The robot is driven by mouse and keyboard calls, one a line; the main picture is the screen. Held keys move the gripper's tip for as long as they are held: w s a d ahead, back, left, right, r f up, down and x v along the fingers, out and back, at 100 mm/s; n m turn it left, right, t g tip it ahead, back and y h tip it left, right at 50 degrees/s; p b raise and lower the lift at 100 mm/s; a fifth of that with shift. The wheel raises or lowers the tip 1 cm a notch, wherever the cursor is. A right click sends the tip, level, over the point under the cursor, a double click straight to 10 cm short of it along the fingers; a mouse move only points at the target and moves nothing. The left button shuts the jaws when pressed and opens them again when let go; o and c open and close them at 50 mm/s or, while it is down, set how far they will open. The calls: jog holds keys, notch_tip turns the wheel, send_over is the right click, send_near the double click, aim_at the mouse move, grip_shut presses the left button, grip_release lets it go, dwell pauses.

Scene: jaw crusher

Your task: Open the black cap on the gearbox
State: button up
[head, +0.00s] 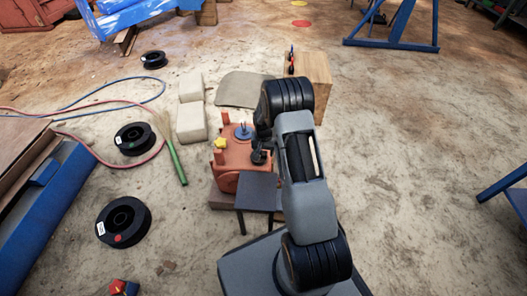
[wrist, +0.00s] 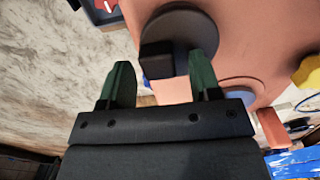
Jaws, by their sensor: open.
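The gearbox is an orange-red housing (head: 228,181) on the ground in the middle of the head view. It also fills the upper right of the wrist view (wrist: 270,45). The black cap (wrist: 185,30) is a round disc with a block-like tab on its face, at the top middle of the wrist view. My gripper (wrist: 161,60) is open, its two green fingers on either side of the tab. Whether they touch it, I cannot tell. In the head view my arm covers the gearbox's right side, and I cannot make out the cap there.
A yellow knob (head: 220,143) and a blue round part (head: 243,132) sit on top of the gearbox. A small dark table (head: 257,189) stands close in front. Pale blocks (head: 191,122) lie behind left, and a wooden box (head: 315,75) stands behind right.

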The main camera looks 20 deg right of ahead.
grip_shut()
dwell(0.3)
